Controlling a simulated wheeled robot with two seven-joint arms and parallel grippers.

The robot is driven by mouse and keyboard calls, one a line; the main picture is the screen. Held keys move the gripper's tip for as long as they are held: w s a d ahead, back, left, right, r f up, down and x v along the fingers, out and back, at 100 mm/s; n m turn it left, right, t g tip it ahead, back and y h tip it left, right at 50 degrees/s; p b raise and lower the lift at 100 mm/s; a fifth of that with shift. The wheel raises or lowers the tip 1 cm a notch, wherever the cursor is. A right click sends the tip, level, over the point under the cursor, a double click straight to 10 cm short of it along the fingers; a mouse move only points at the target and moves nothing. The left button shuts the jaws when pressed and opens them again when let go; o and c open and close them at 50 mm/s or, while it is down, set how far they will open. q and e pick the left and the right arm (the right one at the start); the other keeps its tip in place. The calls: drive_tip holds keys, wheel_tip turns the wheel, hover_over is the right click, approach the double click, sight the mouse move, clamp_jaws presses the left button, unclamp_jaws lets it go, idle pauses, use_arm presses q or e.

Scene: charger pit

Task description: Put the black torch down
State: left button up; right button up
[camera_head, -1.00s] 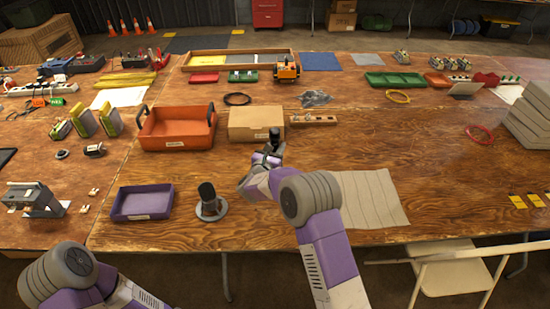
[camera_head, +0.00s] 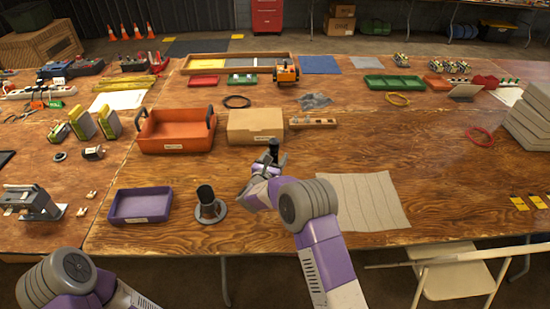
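The black torch (camera_head: 274,147) stands upright at my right gripper (camera_head: 271,164), in the middle of the wooden table in front of the cardboard box. The gripper's fingers are around or right beside the torch's lower part, which they partly hide. I cannot tell whether they press on it, nor whether the torch's bottom touches the table. A black cylinder (camera_head: 206,196) stands on a grey round base to the left of my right gripper. My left arm shows at the lower left, but its gripper is out of view.
A purple tray (camera_head: 141,219) lies at the left, and an orange bin (camera_head: 177,149) and a cardboard box (camera_head: 256,139) stand behind the gripper. A beige mat (camera_head: 361,224) lies to its right. The tabletop right of the gripper is largely clear.

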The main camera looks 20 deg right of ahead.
drive_tip(key=shift+r, duration=0.1)
drive_tip(key=shift+s+r+p, duration=0.1)
drive_tip(key=shift+r+p, duration=0.1)
drive_tip(key=shift+p, duration=0.15)
drive_tip(key=p+v, duration=0.1)
drive_tip(key=v, duration=1)
drive_tip(key=shift+s+a+p, duration=0.25)
drive_tip(key=shift+s+p, duration=0.1)
